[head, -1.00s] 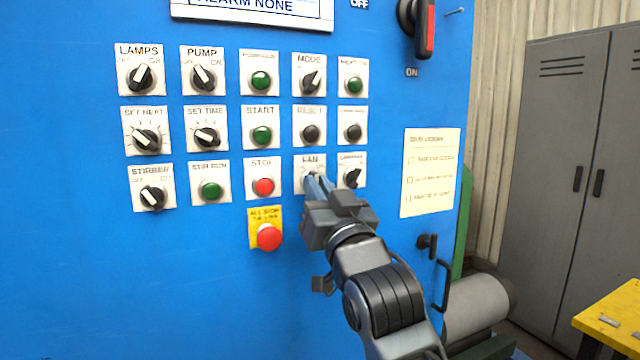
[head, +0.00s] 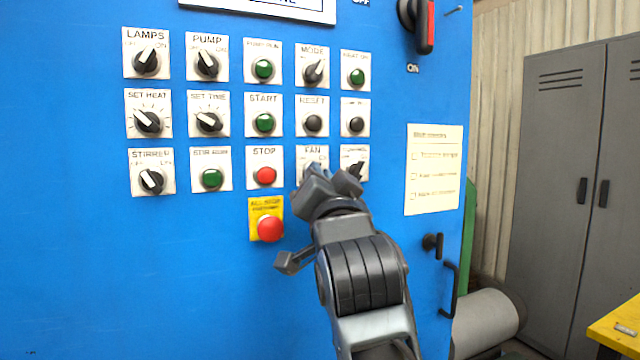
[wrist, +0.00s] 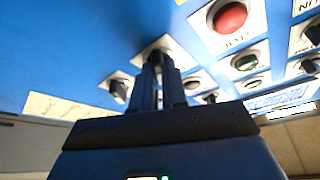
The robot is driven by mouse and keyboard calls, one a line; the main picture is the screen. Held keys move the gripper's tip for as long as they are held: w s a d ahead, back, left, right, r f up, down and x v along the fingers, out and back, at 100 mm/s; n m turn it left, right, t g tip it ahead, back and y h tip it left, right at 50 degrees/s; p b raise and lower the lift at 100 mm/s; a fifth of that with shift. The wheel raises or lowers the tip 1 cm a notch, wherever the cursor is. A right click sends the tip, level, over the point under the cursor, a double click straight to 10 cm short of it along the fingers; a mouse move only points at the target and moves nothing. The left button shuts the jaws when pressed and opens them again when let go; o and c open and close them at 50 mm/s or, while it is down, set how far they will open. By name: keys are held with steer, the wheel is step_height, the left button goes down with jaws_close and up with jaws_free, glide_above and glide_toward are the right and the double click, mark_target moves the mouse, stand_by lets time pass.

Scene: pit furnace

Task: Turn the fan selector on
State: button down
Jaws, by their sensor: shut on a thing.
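The fan selector's white plate (head: 312,152), labelled FAN, is in the lower row of the blue panel in the head view, right of the red STOP button. My gripper (head: 318,172) is at this plate and covers most of the knob. In the wrist view the gripper's two dark fingers (wrist: 158,75) are close together on the fan selector knob (wrist: 153,50), with part of its white plate showing around them. The gripper is shut on the knob. The knob's pointer direction is hidden by the fingers.
A dark selector (head: 355,168) sits close to the right of the gripper. The red STOP button (head: 265,175) is to the left, and a red mushroom button on a yellow plate (head: 270,228) is below left. A handle (head: 448,285) juts out at lower right.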

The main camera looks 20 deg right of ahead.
steer(key=c, duration=1.2)
jaws_free()
steer(key=shift+o, duration=0.2)
steer(key=b+v, duration=0.1)
steer(key=v, duration=0.6)
steer(key=shift+s+b, duration=0.35)
steer(key=shift+b, duration=0.05)
steer(key=shift+f, duration=0.15)
